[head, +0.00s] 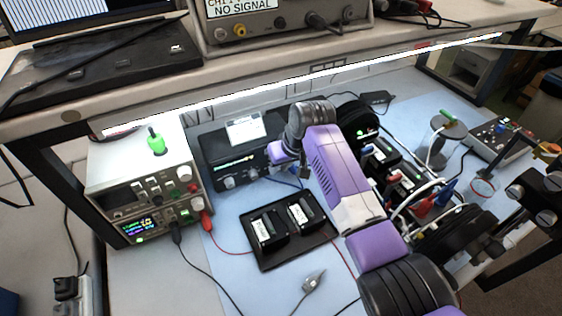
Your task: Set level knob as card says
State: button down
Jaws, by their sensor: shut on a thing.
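A black unit (236,150) with a lit display stands at the back of the blue mat, left of my arm. A white card (245,128) with print too small to read stands on its top. Two light knobs show on its front, a left knob (229,182) and a middle knob (253,173). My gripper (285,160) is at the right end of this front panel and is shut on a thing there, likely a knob. The gripper hides what it holds, and no pointer or scale can be read.
A power supply (150,195) with a green-topped item on it stands left. A black tray (286,250) with two battery packs lies in front of the unit. Cables cross the mat. Black devices (395,175) crowd the right of my arm. A shelf (330,65) overhangs behind.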

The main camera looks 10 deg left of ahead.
jog(key=t+h, duration=0.1)
jog(key=t+h+p, duration=0.1)
jog(key=shift+s+a+n+h, duration=0.3)
jog(key=shift+a+n+h, duration=0.1)
jog(key=h, duration=0.1)
jog(key=t+h+b, duration=0.1)
jog(key=t, duration=0.1)
jog(key=shift+s+a+f+n+h, duration=0.15)
jog(key=shift+a+f+n+h, duration=0.15)
jog(key=shift+f+h, duration=0.1)
jog(key=t+h+b, duration=0.1)
jog(key=b, duration=0.1)
jog(key=f+n+t+h+b, duration=0.1)
jog(key=h+b, duration=0.1)
jog(key=b, duration=0.1)
jog(key=shift+s+a+t, duration=0.2)
jog(key=shift+t, duration=0.2)
jog(key=t+h+b, duration=0.1)
jog(key=h+b, duration=0.1)
jog(key=b, duration=0.2)
jog(key=shift+a+f+n+t, duration=0.1)
jog(key=shift+n+t, duration=0.3)
jog(key=shift+t+h+b, duration=0.3)
jog(key=shift+t+b, duration=0.1)
jog(key=shift+b, duration=0.25)
jog(key=c, duration=1.5)
grip_release()
